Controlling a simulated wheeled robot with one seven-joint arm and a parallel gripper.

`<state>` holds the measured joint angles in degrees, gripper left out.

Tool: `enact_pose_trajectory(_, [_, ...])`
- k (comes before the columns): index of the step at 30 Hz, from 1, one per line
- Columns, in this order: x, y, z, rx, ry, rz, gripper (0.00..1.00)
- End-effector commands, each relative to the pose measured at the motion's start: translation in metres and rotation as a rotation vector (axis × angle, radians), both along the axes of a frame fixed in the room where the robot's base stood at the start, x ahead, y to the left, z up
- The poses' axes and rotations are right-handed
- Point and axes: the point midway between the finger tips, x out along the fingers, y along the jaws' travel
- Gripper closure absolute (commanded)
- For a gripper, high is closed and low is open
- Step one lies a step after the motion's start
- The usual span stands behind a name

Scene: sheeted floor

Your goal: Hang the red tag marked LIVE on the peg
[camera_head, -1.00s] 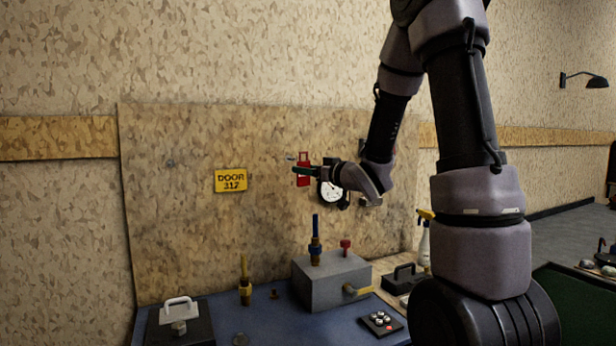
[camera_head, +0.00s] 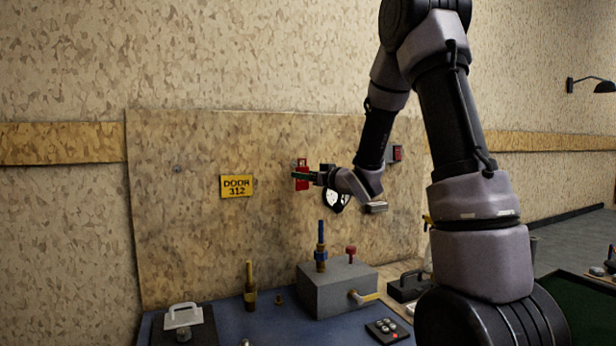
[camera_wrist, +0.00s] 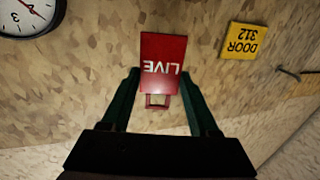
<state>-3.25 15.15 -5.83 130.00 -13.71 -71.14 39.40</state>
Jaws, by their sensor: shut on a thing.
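The red tag (camera_head: 301,183) carries the word LIVE, which reads upside down in the wrist view (camera_wrist: 163,62). It hangs upright in front of the board, with its loop at the top. My gripper (camera_head: 308,176) is shut on the tag, its green fingers (camera_wrist: 160,98) on either side near the loop end. A small grey peg-like stub (camera_head: 177,168) stands out of the board at left and also shows at right in the wrist view (camera_wrist: 288,73). The board spot behind the tag's loop is hidden, so I cannot tell whether the loop is around anything.
A yellow DOOR 312 sign (camera_head: 237,186) is left of the tag.

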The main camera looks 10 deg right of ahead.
Motion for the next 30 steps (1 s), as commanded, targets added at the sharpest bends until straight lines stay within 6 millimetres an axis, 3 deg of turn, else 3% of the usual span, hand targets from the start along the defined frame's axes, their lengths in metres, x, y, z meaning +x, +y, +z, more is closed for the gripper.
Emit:
enact_pose_trajectory(18, [0.035, 0.007, -0.005, 0.000, 0.000, 0.000, 1.00])
enact_pose_trajectory(30, [0.042, 0.008, -0.012, -0.001, 0.000, 0.000, 1.00])
